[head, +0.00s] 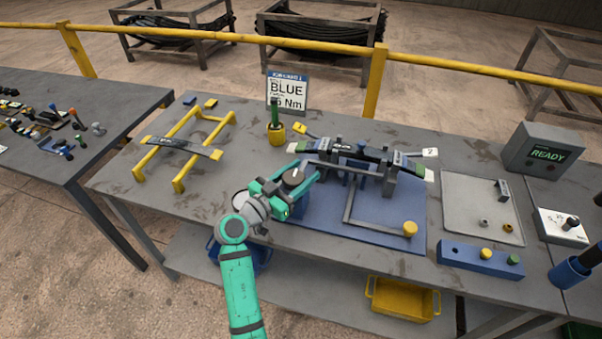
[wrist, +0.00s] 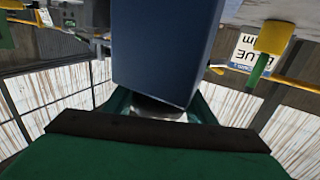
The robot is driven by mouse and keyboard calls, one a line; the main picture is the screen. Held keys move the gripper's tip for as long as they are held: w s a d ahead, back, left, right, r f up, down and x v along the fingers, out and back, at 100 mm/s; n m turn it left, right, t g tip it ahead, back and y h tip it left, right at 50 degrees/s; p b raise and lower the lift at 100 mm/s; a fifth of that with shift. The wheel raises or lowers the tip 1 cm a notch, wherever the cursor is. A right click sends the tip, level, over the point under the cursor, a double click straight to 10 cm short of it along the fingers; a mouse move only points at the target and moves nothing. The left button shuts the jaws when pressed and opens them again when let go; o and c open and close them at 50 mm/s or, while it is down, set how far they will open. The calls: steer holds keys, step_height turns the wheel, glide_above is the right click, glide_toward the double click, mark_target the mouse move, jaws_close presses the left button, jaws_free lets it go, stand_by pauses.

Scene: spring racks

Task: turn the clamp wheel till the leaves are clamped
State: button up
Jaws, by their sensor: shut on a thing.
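The dark round clamp wheel (head: 293,176) with a pale mark on top is at the left end of the blue clamp fixture (head: 390,238). My teal gripper (head: 296,182) is shut on it, one finger on either side. In the wrist view a blue block (wrist: 168,50) reaches down between my fingers; the wheel's rim cannot be made out there. The dark leaves (head: 362,153) lie across the fixture between grey uprights (head: 389,178), with pale green and white ends. Whether they are pressed tight cannot be seen.
A grey bar with a yellow knob (head: 410,228) lies at the fixture's front. A yellow rack (head: 185,143) holds a leaf at left. A box (head: 543,150) at right reads READY.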

steer(key=shift+d+m+g+h, duration=0.15)
steer(key=shift+m+g+h, duration=0.15)
steer(key=shift+h, duration=0.1)
steer(key=m+g+h, duration=0.2)
steer(key=g, duration=0.1)
steer(key=m+g+h, duration=0.1)
steer(key=m+g, duration=0.1)
steer(key=shift+s+d+r, duration=0.1)
steer(key=shift+s+d, duration=0.25)
steer(key=shift+s, duration=0.05)
steer(key=shift+s+m+g+h, duration=0.2)
steer(key=shift+m+g+h, duration=0.15)
steer(key=shift+m+g, duration=0.55)
steer(key=shift+s+m+g+h, duration=0.15)
steer(key=shift+m+g+h, duration=0.25)
steer(key=shift+g, duration=0.9)
steer(key=shift+s+m+g+h, duration=0.25)
steer(key=shift+m+g, duration=0.55)
steer(key=shift+g, duration=0.3)
steer(key=shift+d, duration=0.15)
steer(key=shift+s, duration=0.1)
steer(key=o, duration=1)
steer(key=shift+o, duration=0.2)
steer(key=a, duration=1.1)
steer(key=shift+s, duration=0.15)
